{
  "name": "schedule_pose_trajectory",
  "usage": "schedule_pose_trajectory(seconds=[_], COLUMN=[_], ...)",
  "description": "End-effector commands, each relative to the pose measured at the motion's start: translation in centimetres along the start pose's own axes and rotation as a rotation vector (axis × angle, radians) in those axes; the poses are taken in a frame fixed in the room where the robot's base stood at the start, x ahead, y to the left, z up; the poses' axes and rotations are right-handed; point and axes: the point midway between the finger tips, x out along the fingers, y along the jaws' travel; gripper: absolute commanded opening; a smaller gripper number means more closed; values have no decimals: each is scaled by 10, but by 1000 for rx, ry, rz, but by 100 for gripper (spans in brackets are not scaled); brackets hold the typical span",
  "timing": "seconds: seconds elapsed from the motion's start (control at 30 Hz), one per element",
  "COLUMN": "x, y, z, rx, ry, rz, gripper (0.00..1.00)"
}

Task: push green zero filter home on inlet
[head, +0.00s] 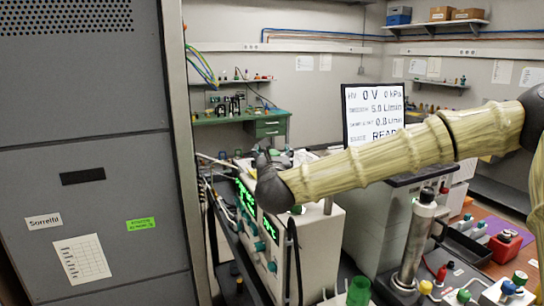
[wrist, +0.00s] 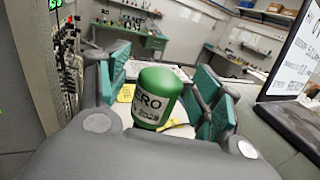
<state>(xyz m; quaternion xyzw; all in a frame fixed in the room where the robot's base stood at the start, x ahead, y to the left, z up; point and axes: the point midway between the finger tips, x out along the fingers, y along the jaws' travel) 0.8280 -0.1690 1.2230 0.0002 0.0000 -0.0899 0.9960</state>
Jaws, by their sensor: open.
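The green zero filter (wrist: 158,92), a green cylinder with a white label reading ZERO, stands slightly tilted in the wrist view. My gripper (wrist: 163,84) is open, with one green-padded finger on each side of the filter. A gap shows between the filter and each pad. The filter's lower end is hidden by the gripper's body, so the inlet and how far the filter sits on it cannot be seen. In the head view my gripper (head: 264,158) is a dark shape over the white instrument, and I cannot make out the filter there.
The white instrument (head: 325,235) with green displays stands under my arm. A monitor (head: 374,112) shows readings behind it. A tall grey cabinet (head: 85,150) fills the left. A metal cylinder (head: 414,240) and several small coloured bottles stand at right. A green object (head: 358,291) is at the bottom edge.

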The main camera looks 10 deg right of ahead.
Motion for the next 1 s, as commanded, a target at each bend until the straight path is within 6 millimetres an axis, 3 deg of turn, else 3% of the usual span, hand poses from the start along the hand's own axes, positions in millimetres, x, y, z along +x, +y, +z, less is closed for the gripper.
schedule_pose_trajectory(seconds=[0.27,0.7,1.0], x=[-11,-87,-117], y=[1,0,0], z=[0,0,0], rx=[0,0,1], ry=[0,0,0], rz=[2,2,1], gripper=[66,66,66])
